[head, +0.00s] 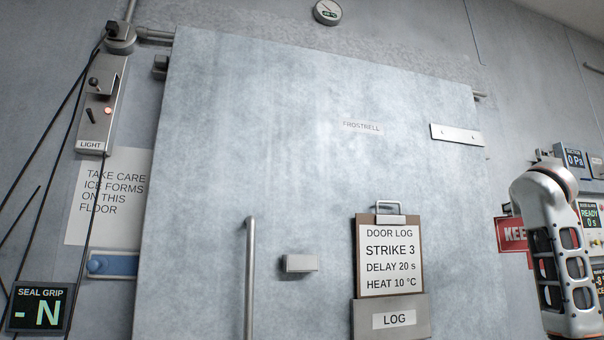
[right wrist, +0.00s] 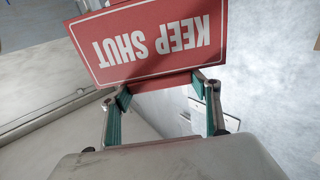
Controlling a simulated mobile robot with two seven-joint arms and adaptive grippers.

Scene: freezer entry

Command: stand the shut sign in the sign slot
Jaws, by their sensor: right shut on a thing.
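The shut sign is a red board with white "KEEP SHUT" lettering, upside down in the right wrist view (right wrist: 155,42). My right gripper (right wrist: 160,88) is shut on it by a lower red part between the fingers. In the head view a piece of the sign reading "KEE" (head: 513,235) shows beside the freezer door's right edge, partly hidden by my right arm. A pale plate with two dark dots (head: 456,134) is on the door's upper right; I cannot tell if it is the sign slot. My left gripper is not in view.
The large frosted door (head: 300,160) carries a vertical bar handle (head: 249,280), a small metal block (head: 300,263) and a door log clipboard (head: 390,280) in a LOG holder (head: 365,320). Lit instrument boxes (head: 574,160) are at the right. Light switches (head: 98,105) and cables are at the left.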

